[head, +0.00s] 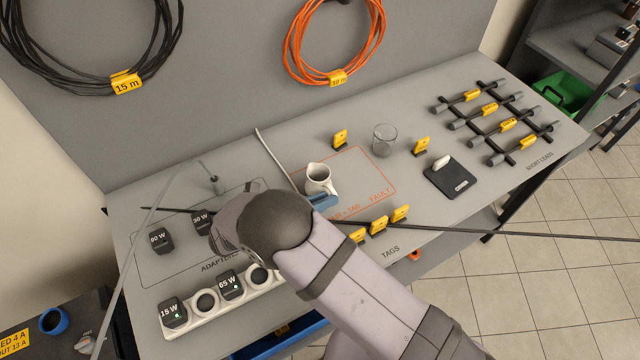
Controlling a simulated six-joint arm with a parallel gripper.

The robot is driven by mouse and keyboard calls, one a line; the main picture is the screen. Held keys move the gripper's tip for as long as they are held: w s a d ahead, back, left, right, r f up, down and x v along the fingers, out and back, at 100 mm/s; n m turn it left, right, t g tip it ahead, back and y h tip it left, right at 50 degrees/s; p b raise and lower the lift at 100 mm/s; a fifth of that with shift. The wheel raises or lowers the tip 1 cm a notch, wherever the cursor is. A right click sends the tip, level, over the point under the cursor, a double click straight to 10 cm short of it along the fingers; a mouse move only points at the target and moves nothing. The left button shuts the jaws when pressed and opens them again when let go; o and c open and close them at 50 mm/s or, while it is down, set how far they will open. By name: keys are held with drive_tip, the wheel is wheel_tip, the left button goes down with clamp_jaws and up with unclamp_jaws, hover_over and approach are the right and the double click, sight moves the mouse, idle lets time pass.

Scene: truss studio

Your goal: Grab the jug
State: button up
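The small white jug (318,177) stands upright on the grey bench near the left edge of the orange-outlined area, its dark opening facing up. My arm comes in from the lower right, and its rounded dark wrist covers the bench left of and below the jug. A blue piece that looks like part of my gripper (322,201) shows just below the jug, overlapping its lower edge in the picture. The rest of the gripper is hidden behind the wrist, so I cannot tell whether it touches the jug or how its fingers stand.
A clear glass (383,139) stands right of the jug, between yellow tags (340,139). A black pad (454,177) with a white object lies farther right, before a rack of short leads (497,122). Adapters (160,239) and a white power strip (205,308) are at left.

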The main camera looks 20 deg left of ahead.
drive_tip(key=p+x, duration=0.2)
drive_tip(key=x, duration=0.1)
drive_tip(key=shift+d+r, duration=0.1)
drive_tip(key=shift+d, duration=0.05)
drive_tip(key=shift+w+d+f, duration=0.25)
drive_tip(key=shift+w+f, duration=0.05)
drive_tip(key=shift+w, duration=0.15)
drive_tip(key=shift+c, duration=0.2)
clamp_jaws()
drive_tip(key=shift+r, duration=0.25)
drive_tip(key=shift+r+b, duration=1.5)
drive_tip(key=shift+r, duration=3.2)
